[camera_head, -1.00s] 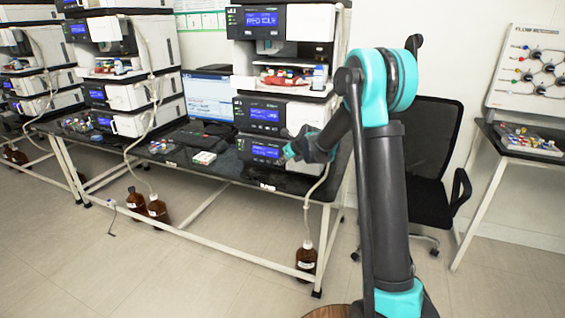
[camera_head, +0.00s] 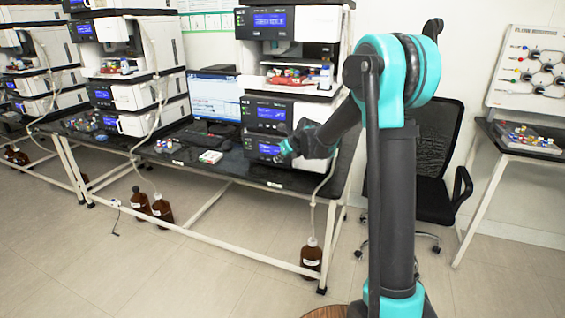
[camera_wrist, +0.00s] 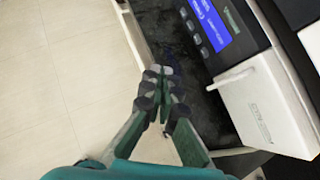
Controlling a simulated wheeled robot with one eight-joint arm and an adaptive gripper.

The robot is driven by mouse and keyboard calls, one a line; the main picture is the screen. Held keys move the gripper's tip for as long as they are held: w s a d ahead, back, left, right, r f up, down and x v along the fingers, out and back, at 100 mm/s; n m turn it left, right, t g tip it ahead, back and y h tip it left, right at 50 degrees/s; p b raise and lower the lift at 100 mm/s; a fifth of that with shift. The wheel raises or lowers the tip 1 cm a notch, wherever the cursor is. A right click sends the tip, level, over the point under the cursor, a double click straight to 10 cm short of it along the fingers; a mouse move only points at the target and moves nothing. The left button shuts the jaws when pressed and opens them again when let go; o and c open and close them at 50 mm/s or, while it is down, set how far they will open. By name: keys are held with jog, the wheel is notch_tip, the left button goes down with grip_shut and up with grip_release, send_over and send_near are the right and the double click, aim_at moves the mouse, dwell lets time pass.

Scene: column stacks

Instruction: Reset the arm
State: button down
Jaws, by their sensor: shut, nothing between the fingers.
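My gripper (camera_head: 284,152) is at the end of my raised teal and black arm, in front of the lower module of the nearest instrument stack (camera_head: 268,115). In the wrist view my gripper (camera_wrist: 162,72) has its fingers together with nothing between them. They point toward the dark bench top (camera_wrist: 180,55), beside an instrument module (camera_wrist: 255,100) with a blue screen. I cannot tell the exact gap between the fingertips and the module.
A long black bench (camera_head: 228,170) carries instrument stacks, a monitor (camera_head: 214,97) and small vials. Brown bottles (camera_head: 310,256) stand on the floor below. A black chair (camera_head: 438,150) and a side table (camera_head: 520,150) are at right. The floor at front left is clear.

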jog(key=s+d+f+n+g+h, duration=0.1)
jog(key=s+d+f+n, duration=0.2)
jog(key=s+d+n, duration=0.4)
jog(key=s+d+f+n+g+h, duration=0.1)
jog(key=s+d+n, duration=0.7)
jog(key=s, duration=1.2)
jog(key=s+d+f+n+g+h, duration=0.1)
jog(key=s+d+f+n+h, duration=0.2)
jog(key=s+n, duration=1)
jog(key=s+d+f, duration=0.1)
jog(key=d+f, duration=0.1)
jog(key=d, duration=0.2)
jog(key=shift+d+f+n, duration=0.15)
jog(key=shift+f+n, duration=0.1)
jog(key=shift+n, duration=0.05)
